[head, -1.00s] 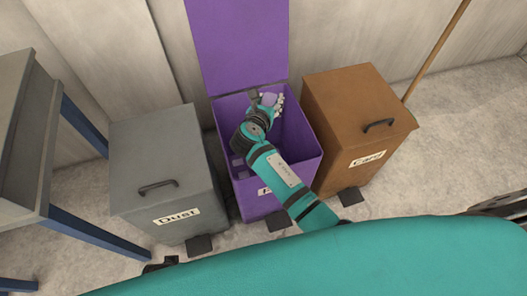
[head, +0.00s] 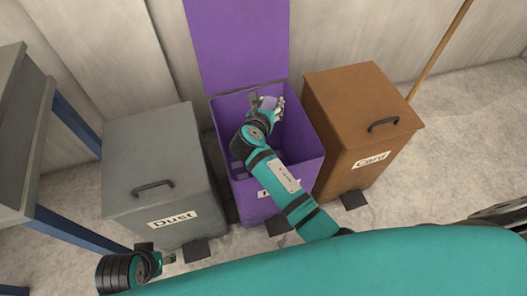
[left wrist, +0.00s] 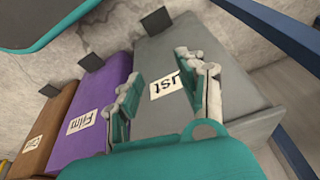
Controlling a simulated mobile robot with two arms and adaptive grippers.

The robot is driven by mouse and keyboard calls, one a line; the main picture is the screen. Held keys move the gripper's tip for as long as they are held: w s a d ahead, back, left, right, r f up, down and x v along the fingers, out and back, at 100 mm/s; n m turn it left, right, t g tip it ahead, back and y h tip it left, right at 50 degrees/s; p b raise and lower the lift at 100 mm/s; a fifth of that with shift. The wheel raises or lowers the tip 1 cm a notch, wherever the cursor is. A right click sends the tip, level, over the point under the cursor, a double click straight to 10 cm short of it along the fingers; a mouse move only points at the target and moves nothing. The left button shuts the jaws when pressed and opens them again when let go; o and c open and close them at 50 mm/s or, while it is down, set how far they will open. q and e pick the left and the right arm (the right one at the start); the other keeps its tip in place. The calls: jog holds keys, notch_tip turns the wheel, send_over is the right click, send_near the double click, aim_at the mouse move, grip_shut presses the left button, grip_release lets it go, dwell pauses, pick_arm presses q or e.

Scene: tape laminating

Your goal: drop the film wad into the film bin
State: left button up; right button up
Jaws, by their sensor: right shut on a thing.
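The film bin (head: 307,152) is purple and stands between two other bins with its lid (head: 237,42) raised. My right gripper (head: 272,104) is at the mouth of the film bin, near its back wall. It is shut on the film wad (head: 267,102), a small pale lilac lump partly hidden by the fingers. My right arm covers part of the bin's label and interior. My left gripper is apart from the film bin, near the bottom left of the head view; in the left wrist view (left wrist: 163,80) its fingers are spread and empty.
A grey bin marked Dust (head: 165,170) with a closed lid stands left of the film bin. A brown bin marked Card (head: 350,110) stands right, also closed. A grey table with blue legs (head: 25,130) is at the far left. A wooden pole (head: 440,50) leans behind the Card bin.

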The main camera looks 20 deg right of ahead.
jog(key=shift+f+b, duration=0.5)
jog(key=shift+b, duration=0.05)
jog(key=shift+f+b, duration=0.35)
jog(key=shift+b, duration=0.05)
jog(key=shift+f+b, duration=0.45)
jog(key=shift+b, duration=0.3)
pick_arm(q)
jog(key=shift+w+d+r+t+h+b, duration=0.15)
jog(key=shift+w+r+t, duration=0.3)
jog(key=shift+r, duration=0.25)
jog(key=shift+w+d+r+t+h+b, duration=0.15)
jog(key=shift+w+r+t, duration=0.25)
jog(key=shift+r, duration=0.25)
jog(key=shift+w+d+r+t, duration=0.15)
jog(key=shift+w+r+t, duration=0.3)
jog(key=shift+r, duration=0.25)
pick_arm(e)
jog(key=shift+f, duration=0.15)
jog(key=o, duration=0.8)
jog(key=shift+o, duration=0.2)
jog(key=v, duration=1.2)
